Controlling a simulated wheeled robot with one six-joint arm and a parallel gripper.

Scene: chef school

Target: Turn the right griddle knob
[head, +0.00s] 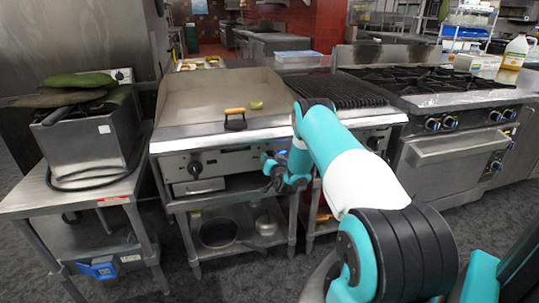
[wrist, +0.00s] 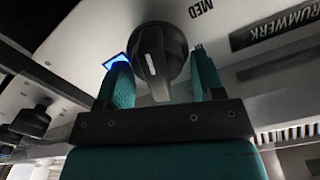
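The griddle (head: 190,100) stands left of centre in the head view. Its left knob (head: 194,168) is black and in plain sight on the front panel. The right knob is hidden behind my gripper (head: 268,160) there. In the wrist view, a round black knob (wrist: 157,62) with a grey raised bar shows close up. My gripper (wrist: 160,80) is open, with one teal finger on each side of this knob. Gaps show between the fingers and the knob, so they do not appear to be closed on it. The bar looks slightly tilted.
A charbroiler (head: 335,90) and a range (head: 440,90) with several knobs stand to the right. A fryer (head: 90,140) on a steel table is at the left. A scraper (head: 235,118) lies on the griddle's front edge. Pots sit on the shelf below.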

